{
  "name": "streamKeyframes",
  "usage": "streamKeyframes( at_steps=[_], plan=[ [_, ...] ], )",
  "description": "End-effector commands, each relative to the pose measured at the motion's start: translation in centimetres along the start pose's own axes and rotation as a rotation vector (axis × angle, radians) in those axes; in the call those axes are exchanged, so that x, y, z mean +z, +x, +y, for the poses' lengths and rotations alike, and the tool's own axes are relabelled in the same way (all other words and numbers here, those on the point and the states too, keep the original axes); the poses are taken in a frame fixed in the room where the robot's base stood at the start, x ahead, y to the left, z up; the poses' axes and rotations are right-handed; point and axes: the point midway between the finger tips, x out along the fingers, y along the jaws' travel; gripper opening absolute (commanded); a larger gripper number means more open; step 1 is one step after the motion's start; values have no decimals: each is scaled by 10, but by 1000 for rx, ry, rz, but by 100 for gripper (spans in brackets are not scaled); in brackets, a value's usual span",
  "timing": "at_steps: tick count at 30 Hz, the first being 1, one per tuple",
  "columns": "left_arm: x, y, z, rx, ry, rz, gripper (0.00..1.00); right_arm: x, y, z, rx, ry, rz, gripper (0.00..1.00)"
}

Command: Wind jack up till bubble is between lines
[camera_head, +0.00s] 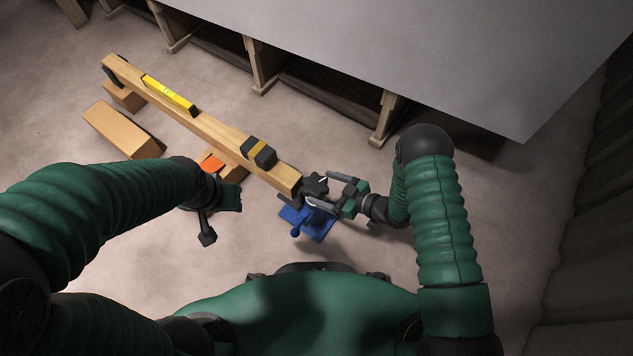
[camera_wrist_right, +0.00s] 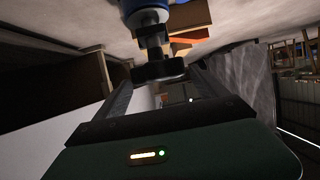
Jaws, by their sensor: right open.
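A wooden beam (camera_head: 215,131) runs from upper left to centre in the head view. A yellow level (camera_head: 170,94) lies on it; its bubble is too small to read. A blue jack (camera_head: 318,224) stands on the floor at the beam's near right end. Its black star-shaped knob (camera_head: 314,184) also shows in the right wrist view (camera_wrist_right: 158,70). My right gripper (camera_head: 321,189) is open, with its fingertips at either side of the knob; I cannot tell whether they touch it. My left gripper (camera_head: 208,218) hangs left of the jack, apart from it; its jaws are unclear.
A large grey panel (camera_head: 450,50) on wooden supports stands behind. Floor at right is clear.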

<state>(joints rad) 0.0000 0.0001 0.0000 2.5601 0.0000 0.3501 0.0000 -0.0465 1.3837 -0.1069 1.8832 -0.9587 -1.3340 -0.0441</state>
Motion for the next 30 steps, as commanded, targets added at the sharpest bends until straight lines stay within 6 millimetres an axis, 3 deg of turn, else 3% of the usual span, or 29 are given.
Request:
streamKeyframes(
  at_steps=[1, 6, 12, 18, 30],
  plan=[
    [-4, -15, 0, 0, 0, 0, 36, -7, -18, 2, 4, 4, -4, 82],
    [-9, -37, 0, 0, 0, 0, 36, -6, -69, 1, 4, 4, -4, 82],
    [-12, -53, 0, 0, 0, 0, 36, -2, -115, 1, 3, 4, -4, 82],
    [-13, -56, 0, 0, 0, 0, 36, 1, -131, 0, 0, 1, -4, 82],
    [-13, -55, 0, 0, 0, 0, 36, 1, -130, 1, 0, 0, -4, 82]
  ],
)
